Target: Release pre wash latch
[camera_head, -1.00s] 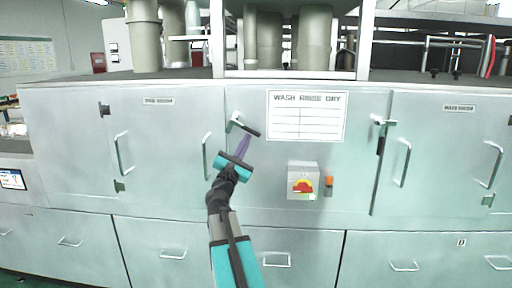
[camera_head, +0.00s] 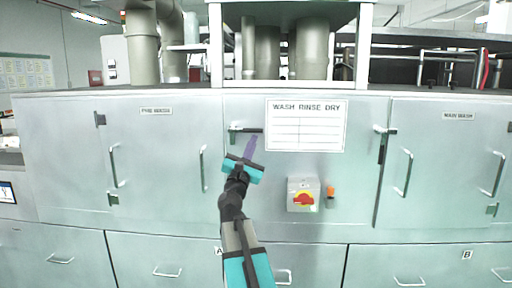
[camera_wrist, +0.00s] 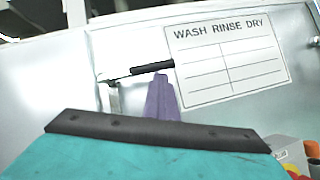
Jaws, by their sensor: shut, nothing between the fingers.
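The pre wash latch (camera_head: 246,130) has a black handle that lies level, pointing right from its metal mount at the right edge of the pre wash door (camera_head: 160,165). The latch also shows in the wrist view (camera_wrist: 152,67), with the handle parallel to the sign's lines. My gripper (camera_head: 251,140) is shut and empty, its purple fingers pointing up just below the handle. In the wrist view the fingertips (camera_wrist: 160,80) reach the handle's underside; I cannot tell whether they touch it. The door looks closed.
A "Wash Rinse Dry" sign (camera_head: 305,125) is right of the latch. A switch box (camera_head: 303,195) with a red-yellow knob and an orange button (camera_head: 330,191) sits lower right. The main wash latch (camera_head: 381,150) hangs down farther right. Drawer handles line the lower panels.

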